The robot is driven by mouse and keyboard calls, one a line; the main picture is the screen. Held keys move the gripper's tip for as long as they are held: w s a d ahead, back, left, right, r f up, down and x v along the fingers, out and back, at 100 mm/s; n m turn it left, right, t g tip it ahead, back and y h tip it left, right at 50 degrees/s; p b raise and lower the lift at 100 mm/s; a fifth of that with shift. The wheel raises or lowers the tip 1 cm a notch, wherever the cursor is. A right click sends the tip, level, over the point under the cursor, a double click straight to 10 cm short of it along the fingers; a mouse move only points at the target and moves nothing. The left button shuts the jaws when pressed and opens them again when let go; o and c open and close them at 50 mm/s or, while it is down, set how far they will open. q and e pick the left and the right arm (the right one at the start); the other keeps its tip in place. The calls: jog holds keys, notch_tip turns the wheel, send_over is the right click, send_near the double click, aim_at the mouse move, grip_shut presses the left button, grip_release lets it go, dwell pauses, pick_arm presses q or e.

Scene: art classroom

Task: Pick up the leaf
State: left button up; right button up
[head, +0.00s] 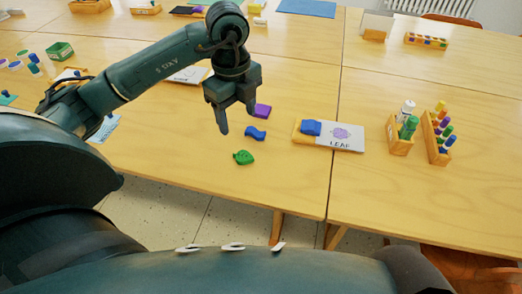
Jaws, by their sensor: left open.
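A small green leaf-shaped piece (243,157) lies flat on the wooden table near its front edge. My left gripper (237,118) is open and empty, pointing down above the table, behind and a little to the left of the leaf. It does not touch the leaf. A card marked "LEAF" (348,144) with a purple leaf-like picture lies on the table to the right, with a blue piece (311,128) on its left part. My right gripper is not in view.
A blue wavy piece (255,133) and a purple piece (262,111) lie close behind the leaf. Wooden holders with bottles (400,146) and coloured pegs (432,153) stand at the right. A green box (59,52) is at the far left.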

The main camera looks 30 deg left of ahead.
pick_arm(q)
send_over(243, 156)
jog(key=f, duration=0.7)
jog(key=shift+s+a, duration=0.3)
jog(key=shift+w+d+f+b, duration=0.15)
jog(key=shift+f, duration=1.3)
jog(key=shift+w+d+f+b, duration=0.1)
jog(key=shift+w+f+b, duration=0.05)
jog(key=shift+f, duration=1.3)
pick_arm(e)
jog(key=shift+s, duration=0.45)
pick_arm(q)
jog(key=shift+c, duration=0.4)
jog(key=c, duration=1)
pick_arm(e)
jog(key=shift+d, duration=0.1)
pick_arm(q)
jog(key=shift+r, duration=0.1)
